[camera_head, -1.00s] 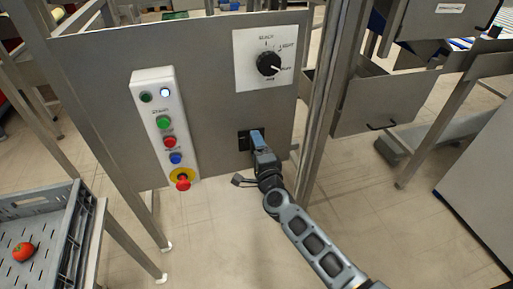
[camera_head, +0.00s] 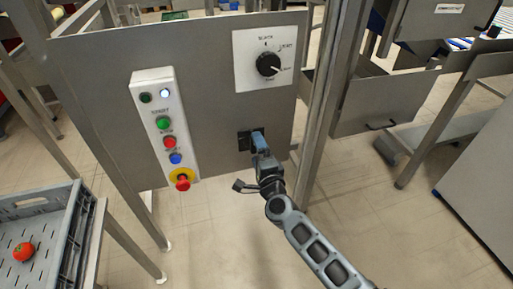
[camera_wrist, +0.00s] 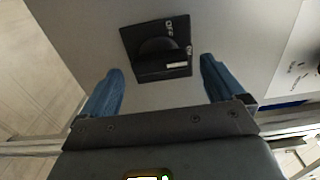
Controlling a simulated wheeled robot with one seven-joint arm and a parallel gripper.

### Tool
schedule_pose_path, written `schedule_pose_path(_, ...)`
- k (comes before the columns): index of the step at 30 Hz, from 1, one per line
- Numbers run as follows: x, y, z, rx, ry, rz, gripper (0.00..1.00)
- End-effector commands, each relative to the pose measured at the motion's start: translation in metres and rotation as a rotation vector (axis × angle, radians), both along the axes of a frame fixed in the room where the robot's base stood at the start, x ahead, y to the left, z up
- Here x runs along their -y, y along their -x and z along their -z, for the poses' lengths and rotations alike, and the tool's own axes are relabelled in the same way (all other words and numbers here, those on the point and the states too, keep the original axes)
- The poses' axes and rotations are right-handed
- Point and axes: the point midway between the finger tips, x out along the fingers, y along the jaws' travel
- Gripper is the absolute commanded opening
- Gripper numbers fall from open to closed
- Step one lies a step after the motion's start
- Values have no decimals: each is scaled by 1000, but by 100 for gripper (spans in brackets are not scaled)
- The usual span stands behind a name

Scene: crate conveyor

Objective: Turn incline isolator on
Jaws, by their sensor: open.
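The isolator (camera_head: 244,141) is a small black square switch low on the grey panel. In the wrist view it (camera_wrist: 128,35) shows a round dark knob (camera_wrist: 157,47) with a white mark and small white lettering, one label looking like OFF. I cannot tell surely which setting the knob points to. My gripper (camera_head: 258,136) is in front of the isolator and partly covers it in the head view. In the wrist view my gripper (camera_wrist: 160,68) has its two blue fingers spread and empty, with the isolator beyond and between them, apart from both.
A white box (camera_head: 184,130) with lamps, coloured buttons and a red emergency stop is to the left. A rotary selector (camera_head: 268,64) is above. A metal post (camera_head: 317,130) stands close on the right. A grey crate (camera_head: 77,225) with a tomato is at lower left.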

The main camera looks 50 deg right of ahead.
Motion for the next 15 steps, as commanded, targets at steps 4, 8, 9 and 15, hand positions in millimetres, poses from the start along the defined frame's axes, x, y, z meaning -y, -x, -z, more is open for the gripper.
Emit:
schedule_pose_path(4,-15,23,0,-4,0,-1,96)
schedule_pose_path(8,-26,38,1,-2,0,-2,96)
schedule_pose_path(9,-28,42,1,-2,0,-2,96)
schedule_pose_path(15,-33,50,0,-1,-1,0,96)
